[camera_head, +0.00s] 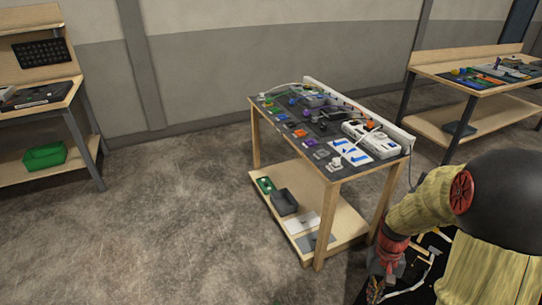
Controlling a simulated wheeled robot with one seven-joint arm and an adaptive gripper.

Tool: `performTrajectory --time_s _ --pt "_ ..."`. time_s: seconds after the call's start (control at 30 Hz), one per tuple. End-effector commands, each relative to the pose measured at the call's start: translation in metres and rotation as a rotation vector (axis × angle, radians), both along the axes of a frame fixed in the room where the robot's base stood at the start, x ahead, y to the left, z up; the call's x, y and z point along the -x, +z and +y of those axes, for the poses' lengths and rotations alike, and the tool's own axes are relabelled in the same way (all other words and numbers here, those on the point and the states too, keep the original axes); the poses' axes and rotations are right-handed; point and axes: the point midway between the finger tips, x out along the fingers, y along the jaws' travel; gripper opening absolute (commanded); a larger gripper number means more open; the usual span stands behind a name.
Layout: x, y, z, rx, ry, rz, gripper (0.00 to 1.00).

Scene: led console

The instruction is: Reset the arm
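My arm comes in from the right edge and bends down, to the right of the middle table (340,175). My gripper (376,288) hangs low near the bottom edge, beside the table's right front leg and apart from the tabletop. Its fingers are dark, small and partly cut off by the frame, so I cannot see whether they are open or shut. No held thing can be made out.
The middle table bears a power strip (375,139), a white-blue sheet (350,152) and several small coloured parts. Its lower shelf holds a dark bin (284,203). Another bench stands left with a green bin (44,157), and one right (470,88). The floor (170,230) at left is clear.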

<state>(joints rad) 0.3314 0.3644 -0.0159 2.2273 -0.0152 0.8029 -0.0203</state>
Motion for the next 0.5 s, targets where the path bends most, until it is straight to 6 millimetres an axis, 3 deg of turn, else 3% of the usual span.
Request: performTrajectory --time_s 0.03,0.2,0.5 --pt "0.003 0.019 0.007 0.008 0.010 -0.025 0.00" --pt "0.018 0.069 0.028 0.028 0.037 -0.090 0.00" --pt "0.050 0.142 0.063 0.059 0.099 -0.233 0.00"
